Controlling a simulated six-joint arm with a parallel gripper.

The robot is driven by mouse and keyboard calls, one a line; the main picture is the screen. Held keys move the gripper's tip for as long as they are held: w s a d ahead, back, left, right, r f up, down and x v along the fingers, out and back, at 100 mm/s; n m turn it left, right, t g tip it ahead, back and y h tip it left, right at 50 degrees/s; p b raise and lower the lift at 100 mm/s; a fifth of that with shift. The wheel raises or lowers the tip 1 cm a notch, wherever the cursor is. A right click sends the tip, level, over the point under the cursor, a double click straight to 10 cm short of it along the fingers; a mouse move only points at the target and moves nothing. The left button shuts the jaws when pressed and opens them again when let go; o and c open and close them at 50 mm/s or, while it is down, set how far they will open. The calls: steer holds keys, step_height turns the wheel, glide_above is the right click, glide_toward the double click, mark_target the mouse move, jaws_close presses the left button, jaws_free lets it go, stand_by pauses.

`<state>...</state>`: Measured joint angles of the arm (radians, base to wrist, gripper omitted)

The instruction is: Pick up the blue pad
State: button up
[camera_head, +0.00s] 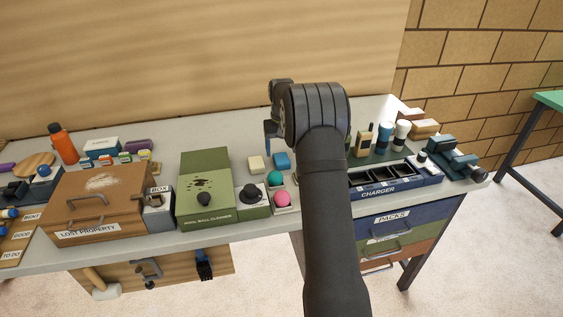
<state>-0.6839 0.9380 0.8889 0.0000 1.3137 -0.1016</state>
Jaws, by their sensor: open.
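My arm covers part of the bench to the right of the pad.
The green pool ball cleaner (204,192) stands left of the pad. A pink ball (281,199) and a green ball (275,178) sit in front. The charger (385,187) and several bottles are right of my arm. The bench behind the pad is clear.

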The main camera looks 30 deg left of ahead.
mark_target(282, 159)
steer(key=f, duration=0.4)
steer(key=shift+s+d, duration=0.15)
steer(key=shift+d, duration=0.05)
steer(key=c, duration=1)
steer(key=shift+r, duration=5)
steer(key=shift+c, duration=0.2)
